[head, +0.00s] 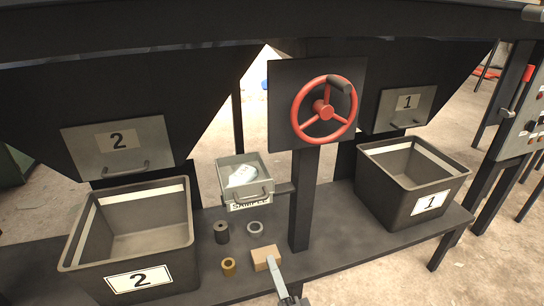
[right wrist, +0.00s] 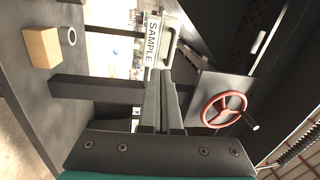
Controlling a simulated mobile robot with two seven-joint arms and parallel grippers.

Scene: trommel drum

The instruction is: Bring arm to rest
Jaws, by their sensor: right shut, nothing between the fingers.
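My right gripper (head: 273,265) comes in from the bottom edge of the head view, above the front of the dark bench. Its fingers are together and hold nothing; they also show shut in the right wrist view (right wrist: 161,80). In the head view its tip overlaps the right edge of a wooden block (head: 262,256), but in the right wrist view the block (right wrist: 42,47) lies well apart from the fingers. My left gripper is not in view.
Bin 2 (head: 70,250) and bin 1 (head: 365,160) stand on the bench (head: 330,262). Between them are a SAMPLE drawer (head: 228,162), a dark cylinder (head: 221,232), a grey ring (head: 255,228) and a brass piece (head: 229,267). A red handwheel (head: 323,110) is on a post behind.

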